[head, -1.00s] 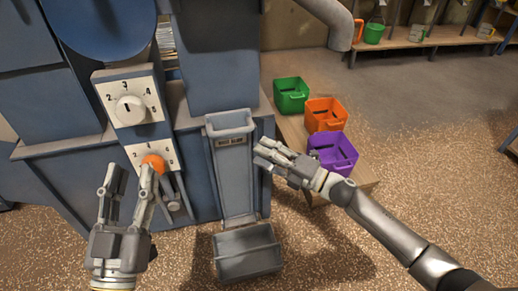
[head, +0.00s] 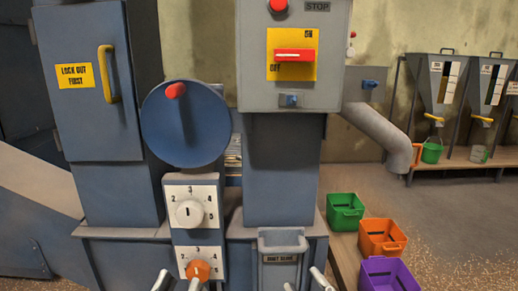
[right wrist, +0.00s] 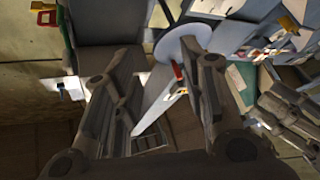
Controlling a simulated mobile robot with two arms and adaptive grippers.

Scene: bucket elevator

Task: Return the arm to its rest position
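My left gripper (head: 179,281) shows only its two fingertips at the bottom edge of the head view, spread apart. One tip is just below the orange knob (head: 198,270) on the lower dial plate; I cannot tell whether it touches. My right gripper (head: 306,283) shows only its fingertips at the bottom edge, in front of the grey chute (head: 281,245). In the right wrist view my right gripper (right wrist: 168,75) has its fingers spread with nothing held between them. Both arms are otherwise below the head view.
A blue machine carries a round cover (head: 186,130), a numbered dial (head: 190,213) and a switch box (head: 293,90). A green bin (head: 345,212), an orange bin (head: 382,238) and a purple bin (head: 388,277) stand on a low bench at right. Open floor lies beyond them.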

